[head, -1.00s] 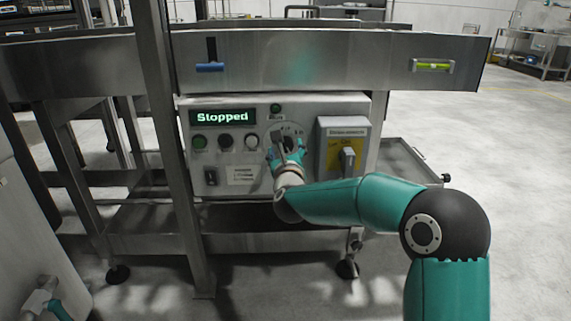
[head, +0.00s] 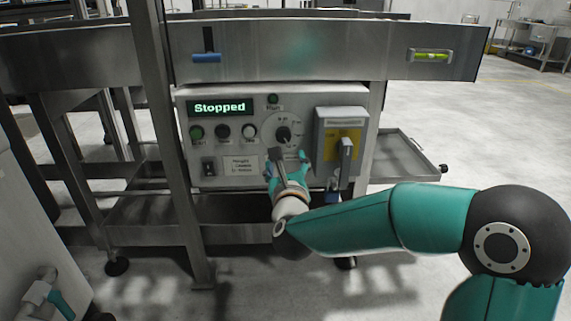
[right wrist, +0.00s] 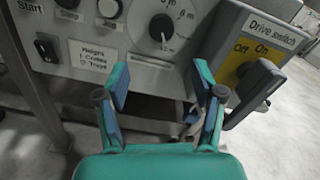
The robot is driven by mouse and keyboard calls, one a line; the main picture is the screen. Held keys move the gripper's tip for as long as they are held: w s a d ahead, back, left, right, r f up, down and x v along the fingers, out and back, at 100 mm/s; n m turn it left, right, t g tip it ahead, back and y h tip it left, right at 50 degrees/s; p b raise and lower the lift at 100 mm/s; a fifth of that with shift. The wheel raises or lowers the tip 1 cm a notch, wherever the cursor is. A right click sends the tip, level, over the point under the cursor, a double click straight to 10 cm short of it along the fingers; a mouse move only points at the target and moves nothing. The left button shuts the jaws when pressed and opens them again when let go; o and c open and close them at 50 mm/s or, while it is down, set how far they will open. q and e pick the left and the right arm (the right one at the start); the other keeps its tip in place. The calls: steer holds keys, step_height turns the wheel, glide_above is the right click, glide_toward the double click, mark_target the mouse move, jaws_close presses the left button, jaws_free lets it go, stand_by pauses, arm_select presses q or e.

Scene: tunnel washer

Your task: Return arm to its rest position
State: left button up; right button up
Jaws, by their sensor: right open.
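My right arm reaches in from the right in the head view. Its gripper (head: 287,160) is in front of the lower part of the control panel (head: 262,170), just below the round dial (head: 284,134). In the right wrist view the gripper (right wrist: 160,85) has its two teal fingers spread with nothing between them. The black dial knob (right wrist: 162,28) lies ahead of the fingertips, clear of them. My left gripper is not in view.
The display (head: 220,107) reads "Stopped". Right of the dial is the drive switch box (head: 329,122) with its grey handle (right wrist: 258,84), close to my right gripper. A steel beam (head: 330,62) runs above the panel. A steel post (head: 165,150) stands left; open floor lies right.

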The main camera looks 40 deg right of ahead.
steer(key=w+a+f+n+g+y+p, duration=0.1)
steer(key=a+f+n+g+y+p, duration=0.1)
steer(key=f, duration=0.6)
steer(key=a+f+n+g+y+p, duration=0.1)
steer(key=a+f+n+p, duration=0.1)
steer(key=f, duration=0.7)
steer(key=s+a+f+n+g+y+p, duration=0.1)
steer(key=s+a+f+n+g+y, duration=0.15)
steer(key=s+a+f+n, duration=0.4)
steer(key=s+a+f+n+g+y+p, duration=0.1)
steer(key=a+f+n+g+y+p, duration=0.15)
steer(key=f, duration=0.65)
steer(key=s+a+f+n+g+y, duration=0.2)
steer(key=s+a+f+n, duration=0.2)
steer(key=s+n, duration=0.4)
steer(key=s+a+f+n+g+y, duration=0.25)
steer(key=s+a+f+n, duration=0.2)
steer(key=s+n, duration=0.3)
steer(key=s+a+n+g, duration=0.2)
steer(key=s+n, duration=0.2)
steer(key=n, duration=0.4)
step_height(320, 180, up, 38)
steer(key=p, duration=3.7)
steer(key=shift+s+r+y+p, duration=0.15)
steer(key=shift+r+y+p, duration=0.05)
steer(key=shift+y+p, duration=0.2)
